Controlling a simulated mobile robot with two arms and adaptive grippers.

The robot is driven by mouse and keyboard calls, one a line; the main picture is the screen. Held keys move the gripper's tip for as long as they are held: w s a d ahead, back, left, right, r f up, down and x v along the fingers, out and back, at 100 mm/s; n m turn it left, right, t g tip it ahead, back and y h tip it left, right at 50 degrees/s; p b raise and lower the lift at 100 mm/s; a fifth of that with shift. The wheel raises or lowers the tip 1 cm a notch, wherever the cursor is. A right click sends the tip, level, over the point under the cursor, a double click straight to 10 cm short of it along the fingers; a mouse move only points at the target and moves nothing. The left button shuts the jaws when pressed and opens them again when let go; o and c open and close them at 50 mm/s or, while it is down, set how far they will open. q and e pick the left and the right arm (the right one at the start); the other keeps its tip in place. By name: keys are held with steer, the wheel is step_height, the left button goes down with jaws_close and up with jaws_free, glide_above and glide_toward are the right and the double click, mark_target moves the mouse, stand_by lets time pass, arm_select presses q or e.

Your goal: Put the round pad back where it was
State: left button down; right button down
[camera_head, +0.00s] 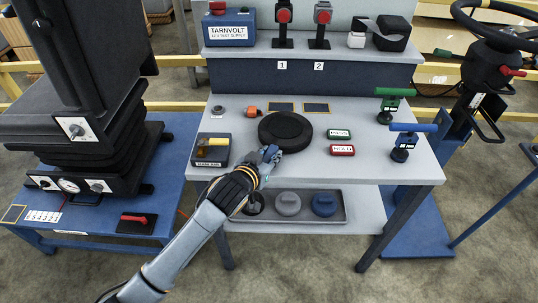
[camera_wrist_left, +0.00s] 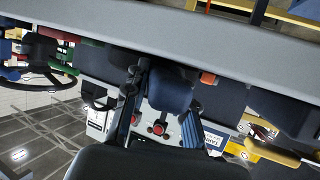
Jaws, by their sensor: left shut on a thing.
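A black round pad (camera_head: 285,131) shows over the middle of the light grey table (camera_head: 365,172). My left gripper (camera_head: 271,154) is shut on its near edge in the head view. I cannot tell whether the pad touches the table or is held just above it. My right gripper is in neither view.
Two yellow-edged dark rectangles (camera_head: 316,107), an orange item (camera_head: 252,111), a grey ring (camera_head: 218,111) and a dark box (camera_head: 211,151) are around the pad. Red and green blocks (camera_head: 342,150) sit right. A lower tray (camera_head: 346,209) holds rounded black, grey and blue items.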

arm_select(q)
steer(key=c, duration=1.1)
jaws_free()
steer(key=shift+f, duration=0.1)
steer(key=v, duration=1.2)
steer(key=shift+p, duration=0.3)
